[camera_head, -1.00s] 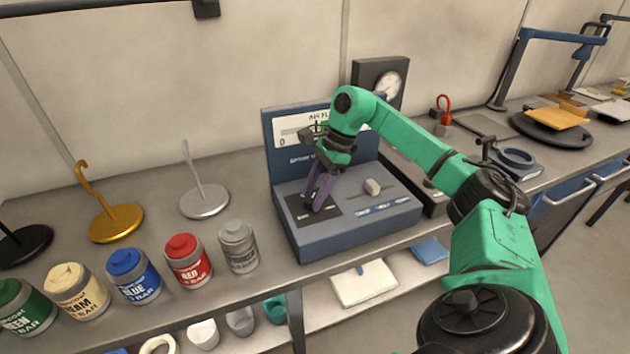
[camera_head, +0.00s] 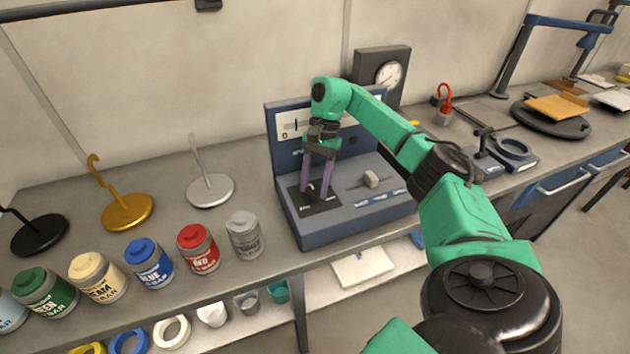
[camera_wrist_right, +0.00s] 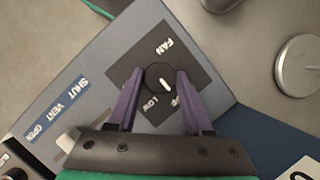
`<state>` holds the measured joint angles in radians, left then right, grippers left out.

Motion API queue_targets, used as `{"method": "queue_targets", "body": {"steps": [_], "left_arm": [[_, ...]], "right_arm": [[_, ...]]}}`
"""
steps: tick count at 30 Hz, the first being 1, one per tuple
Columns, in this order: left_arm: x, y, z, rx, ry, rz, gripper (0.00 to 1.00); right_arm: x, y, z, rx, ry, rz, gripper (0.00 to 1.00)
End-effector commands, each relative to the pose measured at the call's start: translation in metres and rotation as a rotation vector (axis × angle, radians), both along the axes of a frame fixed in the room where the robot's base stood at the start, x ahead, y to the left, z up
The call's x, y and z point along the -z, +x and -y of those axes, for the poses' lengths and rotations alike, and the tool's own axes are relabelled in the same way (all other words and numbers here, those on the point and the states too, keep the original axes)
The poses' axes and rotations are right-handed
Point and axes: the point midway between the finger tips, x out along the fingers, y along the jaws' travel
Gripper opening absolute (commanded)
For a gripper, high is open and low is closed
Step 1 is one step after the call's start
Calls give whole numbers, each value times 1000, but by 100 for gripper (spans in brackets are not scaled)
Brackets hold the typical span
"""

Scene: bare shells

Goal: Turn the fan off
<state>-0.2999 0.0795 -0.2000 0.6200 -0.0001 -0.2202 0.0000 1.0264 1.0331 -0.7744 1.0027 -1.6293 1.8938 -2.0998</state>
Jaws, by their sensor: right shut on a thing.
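The fan knob (camera_wrist_right: 159,77) is a small round black dial with a white pointer line, on a dark plate marked FAN and LOW, with another label partly hidden by a finger. Its pointer slants down and slightly right in the right wrist view, towards that partly hidden label. The plate is on the blue-grey control box (camera_head: 340,222) on the bench. My right gripper (camera_head: 317,190) points down with its purple fingers on either side of the knob (camera_head: 309,187), shut on it; the fingers also show in the right wrist view (camera_wrist_right: 157,84). My left gripper is out of view.
A pale slider (camera_head: 371,178) is right of the knob on the box. Several paint cans, such as the red one (camera_head: 198,249), and stands with hooks, such as the gold one (camera_head: 127,212), are to the left. A dial gauge (camera_head: 388,76) stands behind.

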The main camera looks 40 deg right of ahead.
Motion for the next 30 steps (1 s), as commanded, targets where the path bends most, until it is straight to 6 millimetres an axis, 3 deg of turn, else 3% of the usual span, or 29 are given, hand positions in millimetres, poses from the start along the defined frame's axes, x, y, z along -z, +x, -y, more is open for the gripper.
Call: {"method": "queue_targets", "body": {"steps": [15,16,18,30], "left_arm": [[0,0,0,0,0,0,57],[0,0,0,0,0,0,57],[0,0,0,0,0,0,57],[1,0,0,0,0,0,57]], "right_arm": [[2,0,0,-27,-2,-4,0],[2,0,0,-27,-2,-4,54],[2,0,0,-26,-1,-3,81],[-4,2,2,-22,-1,1,81]]}}
